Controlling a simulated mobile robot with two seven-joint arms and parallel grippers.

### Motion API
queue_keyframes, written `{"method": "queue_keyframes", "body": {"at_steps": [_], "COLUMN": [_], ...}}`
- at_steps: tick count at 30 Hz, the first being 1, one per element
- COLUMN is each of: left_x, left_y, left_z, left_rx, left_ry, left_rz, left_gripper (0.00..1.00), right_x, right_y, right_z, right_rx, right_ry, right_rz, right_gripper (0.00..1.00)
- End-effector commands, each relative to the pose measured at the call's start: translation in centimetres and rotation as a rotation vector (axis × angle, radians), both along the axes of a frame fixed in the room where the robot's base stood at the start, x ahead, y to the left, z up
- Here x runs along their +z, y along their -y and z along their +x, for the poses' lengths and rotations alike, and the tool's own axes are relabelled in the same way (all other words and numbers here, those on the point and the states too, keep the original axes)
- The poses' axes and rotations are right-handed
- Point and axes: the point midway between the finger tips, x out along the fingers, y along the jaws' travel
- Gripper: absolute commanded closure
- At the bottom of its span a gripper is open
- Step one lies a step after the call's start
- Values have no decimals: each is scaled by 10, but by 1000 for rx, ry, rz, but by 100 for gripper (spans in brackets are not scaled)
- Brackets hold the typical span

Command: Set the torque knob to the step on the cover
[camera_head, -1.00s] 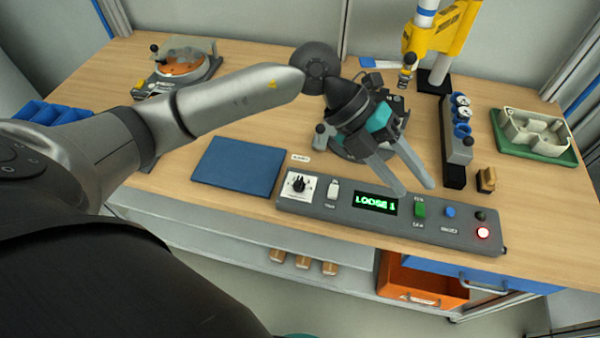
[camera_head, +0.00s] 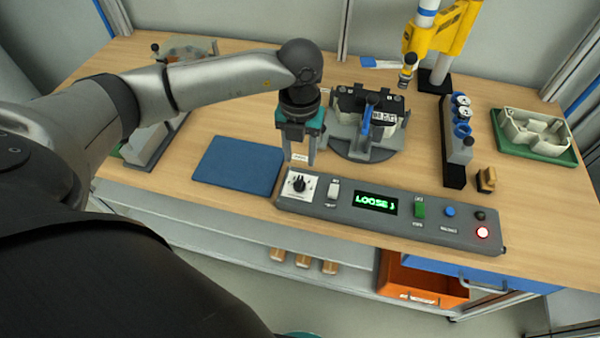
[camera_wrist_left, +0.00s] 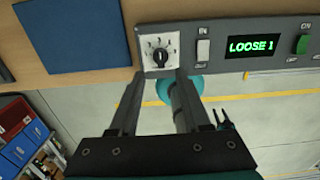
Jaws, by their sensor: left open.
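The torque knob (camera_head: 298,183) is a black dial on a white scale plate at the left end of the grey control panel (camera_head: 340,206). In the left wrist view the knob (camera_wrist_left: 159,57) sits just beyond the fingertips, its pointer roughly upright. My left gripper (camera_head: 299,162) points down just behind the knob, open and empty. In the left wrist view its two fingers (camera_wrist_left: 160,78) are apart, with the knob between their lines. The panel display (camera_head: 376,202) glows green and reads "LOOSE" with a figure, a 1 in the wrist view. I cannot identify the cover. My right gripper is not in view.
A blue mat (camera_head: 238,165) lies left of the panel. A round fixture (camera_head: 365,130) holding a dark part stands behind it. A green tray (camera_head: 535,150) stands at right.

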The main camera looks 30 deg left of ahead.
Motion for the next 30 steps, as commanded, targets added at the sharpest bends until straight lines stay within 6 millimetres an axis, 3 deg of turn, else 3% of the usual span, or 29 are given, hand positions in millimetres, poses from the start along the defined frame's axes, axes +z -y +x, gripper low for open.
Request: {"method": "queue_keyframes", "body": {"at_steps": [6, 12, 24, 30], "left_x": [-46, -70, -77, -77], "left_y": [1, 1, 1, 1], "left_z": [-1, 0, 0, 0], "left_rx": [0, 0, -2, -2], "left_ry": [-4, -2, 1, 1], "left_rz": [-1, -2, -2, -2], "left_gripper": [52, 52, 52, 75], "right_x": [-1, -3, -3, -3], "right_y": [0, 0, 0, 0], "right_z": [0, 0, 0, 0], "right_rx": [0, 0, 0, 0], "right_ry": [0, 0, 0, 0], "right_rz": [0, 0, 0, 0], "right_gripper": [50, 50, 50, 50]}}
